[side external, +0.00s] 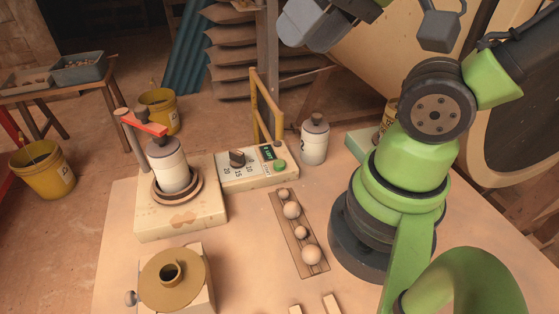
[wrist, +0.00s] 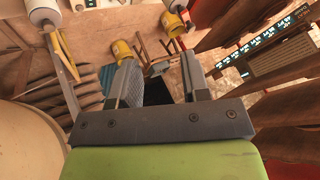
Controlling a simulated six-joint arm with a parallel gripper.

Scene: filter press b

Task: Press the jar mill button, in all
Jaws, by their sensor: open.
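The jar mill shows in the side external view. A white jar (side external: 171,165) with a dark lid stands upright in a round seat on a square base (side external: 180,215), with a red clamp arm (side external: 143,122) over it. Beside it is a control box (side external: 255,178) with a dark dial (side external: 237,158), numbers around it, a small dark label panel and a round green button (side external: 280,164). Nothing touches the button. My gripper (wrist: 155,75) is open and empty in the wrist view, with no button between its fingers. It is high above the table, its tips not clear in the side view.
A loose lidded jar (side external: 314,140) stands right of the control box, near a yellow upright frame (side external: 266,105). A wooden strip (side external: 299,232) holds several balls. A round brown piece (side external: 175,280) sits at front left. Yellow buckets (side external: 42,170) stand on the floor.

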